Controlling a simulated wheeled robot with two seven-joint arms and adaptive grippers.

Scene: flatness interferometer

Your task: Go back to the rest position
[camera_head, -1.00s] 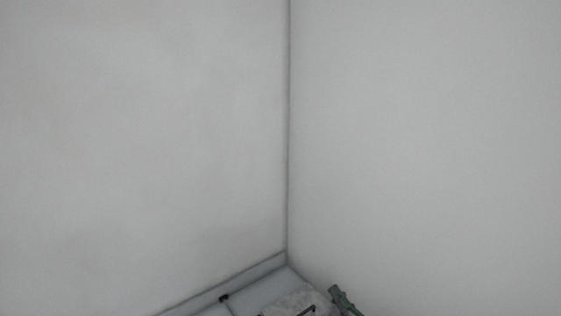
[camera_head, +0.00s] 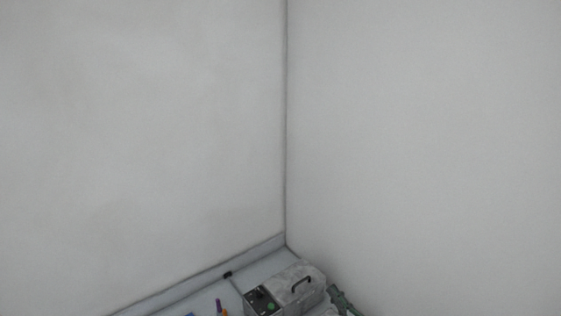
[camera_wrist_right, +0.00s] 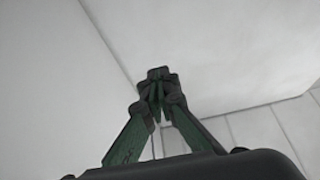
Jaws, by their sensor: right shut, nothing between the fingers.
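My right gripper (camera_wrist_right: 159,85) shows in the right wrist view with its dark green fingers closed together at the tips and nothing between them. It points at bare wall and panel surfaces there. In the head view a dark green part of my right gripper (camera_head: 342,300) shows at the bottom edge, right of a grey instrument (camera_head: 292,289). The instrument has a black handle on top and a dark control panel with a green button. My left gripper is in neither view.
Two bare pale walls (camera_head: 140,140) meet in a corner and fill most of the head view. A light bench top (camera_head: 208,297) with a low back ledge runs along the left wall. A small black item (camera_head: 228,274) sits by the ledge. Small purple and orange items (camera_head: 219,306) show at the bottom edge.

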